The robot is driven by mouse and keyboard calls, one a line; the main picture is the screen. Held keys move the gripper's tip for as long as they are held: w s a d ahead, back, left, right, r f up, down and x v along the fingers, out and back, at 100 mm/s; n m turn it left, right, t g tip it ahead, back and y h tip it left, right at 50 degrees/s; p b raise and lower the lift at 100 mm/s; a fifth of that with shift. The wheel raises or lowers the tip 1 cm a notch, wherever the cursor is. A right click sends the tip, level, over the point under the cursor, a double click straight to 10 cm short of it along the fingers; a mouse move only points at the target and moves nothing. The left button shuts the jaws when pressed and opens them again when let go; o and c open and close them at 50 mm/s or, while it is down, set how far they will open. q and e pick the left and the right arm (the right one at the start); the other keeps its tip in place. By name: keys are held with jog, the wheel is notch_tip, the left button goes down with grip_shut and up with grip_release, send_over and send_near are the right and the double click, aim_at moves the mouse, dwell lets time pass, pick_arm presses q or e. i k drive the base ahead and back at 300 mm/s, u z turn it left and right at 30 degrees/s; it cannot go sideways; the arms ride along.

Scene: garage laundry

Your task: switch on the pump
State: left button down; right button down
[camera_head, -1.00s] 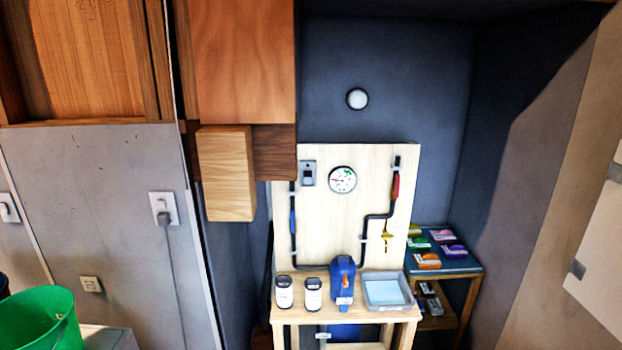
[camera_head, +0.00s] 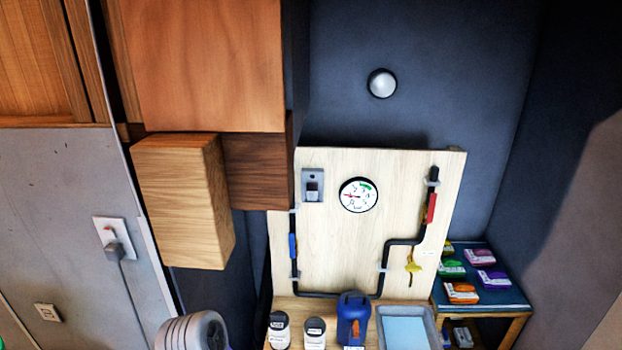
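A grey switch box (camera_head: 312,187) is mounted at the upper left of a pale wooden panel (camera_head: 335,245). A round white gauge (camera_head: 358,195) with a green band and a red needle is to its right. Black piping runs down both sides of the panel, with a blue handle (camera_head: 292,246) on the left and a red handle (camera_head: 432,207) on the right. A yellow piece (camera_head: 413,264) hangs by the right pipe. A blue unit with an orange part (camera_head: 352,318) stands below; I cannot tell if it is the pump.
Two white dark-lidded containers (camera_head: 279,330) and a grey tray (camera_head: 430,322) stand on the bench. A wooden cabinet block (camera_head: 180,200) juts out left of the panel. A side shelf (camera_head: 503,297) with colourful packets is at right. A wall socket with a plug (camera_head: 112,245) is at left.

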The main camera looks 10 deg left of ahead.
aim_at(312, 188)
jog(key=u, duration=0.65)
jog(key=i, duration=0.85)
jog(key=u, duration=0.7)
